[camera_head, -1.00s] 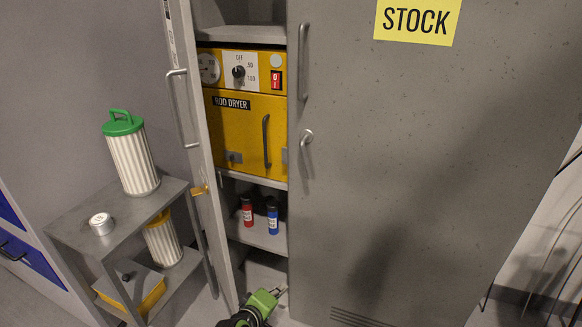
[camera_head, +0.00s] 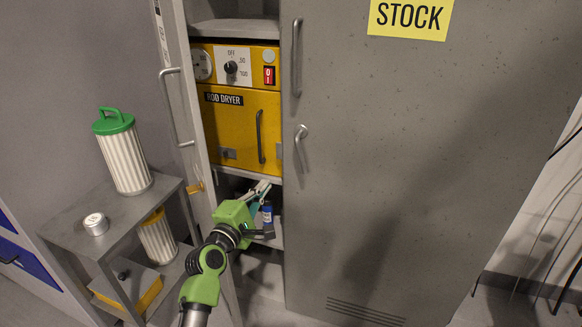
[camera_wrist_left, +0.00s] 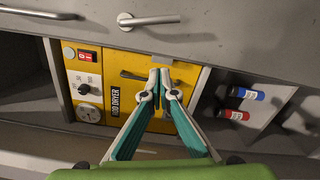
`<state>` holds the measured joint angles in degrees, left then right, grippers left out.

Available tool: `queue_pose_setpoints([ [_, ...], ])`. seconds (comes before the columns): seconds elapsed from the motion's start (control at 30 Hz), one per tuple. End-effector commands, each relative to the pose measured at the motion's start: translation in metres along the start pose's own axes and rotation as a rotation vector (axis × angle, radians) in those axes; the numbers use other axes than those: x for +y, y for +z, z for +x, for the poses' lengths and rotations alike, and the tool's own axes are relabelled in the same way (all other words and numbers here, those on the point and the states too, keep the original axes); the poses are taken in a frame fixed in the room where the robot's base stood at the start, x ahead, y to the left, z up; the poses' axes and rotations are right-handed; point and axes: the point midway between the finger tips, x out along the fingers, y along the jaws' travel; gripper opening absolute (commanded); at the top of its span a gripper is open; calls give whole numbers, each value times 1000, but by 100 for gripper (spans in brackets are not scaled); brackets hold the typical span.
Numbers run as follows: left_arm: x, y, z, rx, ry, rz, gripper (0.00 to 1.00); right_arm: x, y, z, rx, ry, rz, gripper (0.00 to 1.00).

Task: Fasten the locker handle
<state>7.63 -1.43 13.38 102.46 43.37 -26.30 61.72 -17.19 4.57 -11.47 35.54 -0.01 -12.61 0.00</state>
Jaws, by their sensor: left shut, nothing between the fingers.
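The grey lever handle (camera_head: 301,135) sits on the closed right locker door (camera_head: 400,160) near its left edge, pointing down. It also shows at the top of the left wrist view (camera_wrist_left: 148,19). The left locker door (camera_head: 182,100) stands open. My left gripper (camera_head: 266,187) is in front of the open bay, below and left of the lever and apart from it. In the left wrist view its fingertips (camera_wrist_left: 160,75) are together and empty, in front of the yellow rod dryer (camera_wrist_left: 125,95). My right gripper is not in view.
Below the dryer, a blue bottle (camera_head: 267,214) stands on a shelf; a red bottle (camera_wrist_left: 232,115) shows beside it in the wrist view. A long bar handle (camera_head: 297,57) is above the lever. A side rack (camera_head: 135,215) holding filter canisters stands left.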

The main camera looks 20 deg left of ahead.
Motion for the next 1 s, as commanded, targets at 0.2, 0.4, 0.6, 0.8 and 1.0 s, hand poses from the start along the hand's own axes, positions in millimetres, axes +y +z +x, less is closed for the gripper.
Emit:
queue_pose_setpoints([
  [0.2, 2, 0, 26, -1, 0, 1, 0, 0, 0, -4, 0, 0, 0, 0],
  [0.4, 1, 0, 60, -1, 0, 1, 0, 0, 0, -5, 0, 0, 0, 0],
  [0.6, 0, 0, 91, -1, -1, 2, 0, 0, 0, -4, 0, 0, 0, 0],
  [0.8, 3, 24, 104, -2, -1, -2, 0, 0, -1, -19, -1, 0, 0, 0],
  [1.0, 1, 38, 107, 0, -1, 1, 0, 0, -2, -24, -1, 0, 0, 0],
])
